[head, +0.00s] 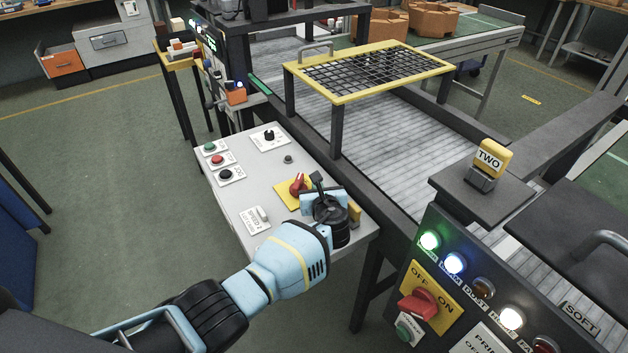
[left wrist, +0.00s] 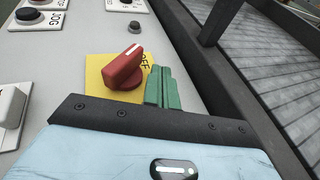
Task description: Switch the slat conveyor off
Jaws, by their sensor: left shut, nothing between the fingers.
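The slat conveyor (head: 385,165) runs diagonally past a pale control panel (head: 228,187). On that panel a red rotary switch (head: 298,184) sits on a yellow plate (head: 284,196). In the left wrist view the red switch (left wrist: 124,70) has a white line on its top, at the upper right end of its handle. Part of the word OFF shows just right of it; other lettering on the plate is hidden. My left gripper (head: 317,183) is shut and empty. Its green fingertips (left wrist: 163,88) are close to the right of the switch; I cannot tell whether they touch.
Green, red and black buttons (head: 221,159), a black selector (head: 268,136) and a white rocker (head: 257,217) share the panel. A black cabinet at right carries another red OFF/ON switch (head: 418,304) and lamps. A yellow-framed mesh guard (head: 370,73) stands over the conveyor.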

